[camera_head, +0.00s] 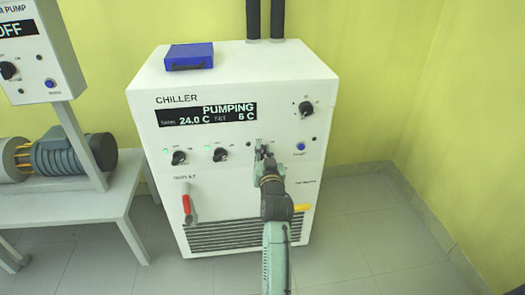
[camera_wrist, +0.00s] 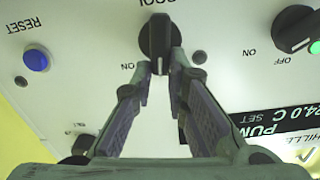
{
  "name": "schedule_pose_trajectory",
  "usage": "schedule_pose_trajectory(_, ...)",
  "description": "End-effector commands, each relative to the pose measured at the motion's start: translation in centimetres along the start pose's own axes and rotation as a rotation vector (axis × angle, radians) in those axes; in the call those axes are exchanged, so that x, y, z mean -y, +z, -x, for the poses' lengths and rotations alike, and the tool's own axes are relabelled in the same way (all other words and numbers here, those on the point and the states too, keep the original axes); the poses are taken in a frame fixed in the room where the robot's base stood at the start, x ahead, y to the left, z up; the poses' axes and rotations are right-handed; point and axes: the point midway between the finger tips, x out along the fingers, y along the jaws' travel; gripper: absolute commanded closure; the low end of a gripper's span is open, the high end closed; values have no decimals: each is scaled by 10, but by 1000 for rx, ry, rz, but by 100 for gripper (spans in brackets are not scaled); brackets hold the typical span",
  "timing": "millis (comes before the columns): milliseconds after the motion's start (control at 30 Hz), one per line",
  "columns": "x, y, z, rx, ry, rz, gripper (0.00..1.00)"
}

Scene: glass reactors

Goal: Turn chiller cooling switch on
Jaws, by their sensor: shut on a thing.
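The white chiller (camera_head: 170,220) stands against the wall with its display reading PUMPING, 24.0 C and SET 6 C. My gripper (camera_head: 265,152) is at the front panel, shut on the black cooling knob (camera_wrist: 158,38). In the upside-down wrist view the fingertips are on either side of the knob's raised grip. Its grey pointer line runs straight toward my gripper, beside the ON mark on the left. The OFF mark is hidden behind a finger. A small indicator (camera_wrist: 199,57) beside the knob is dark. In the head view my gripper covers most of this knob.
Two other knobs, left (camera_head: 179,157) and middle (camera_head: 220,154), have lit green lights. A blue button (camera_head: 301,146), an upper knob (camera_head: 306,108), a red-handled valve (camera_head: 187,207) and a yellow handle (camera_head: 301,208) are nearby. The floor at right is clear.

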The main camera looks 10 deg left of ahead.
Motion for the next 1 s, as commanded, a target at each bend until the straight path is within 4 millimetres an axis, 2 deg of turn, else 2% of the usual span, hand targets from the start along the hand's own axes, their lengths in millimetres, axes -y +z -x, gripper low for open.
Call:
schedule_pose_trajectory(600,-13,2,0,1,1,-561,100)
schedule_pose_trajectory(1000,-19,7,0,0,1,-835,100)
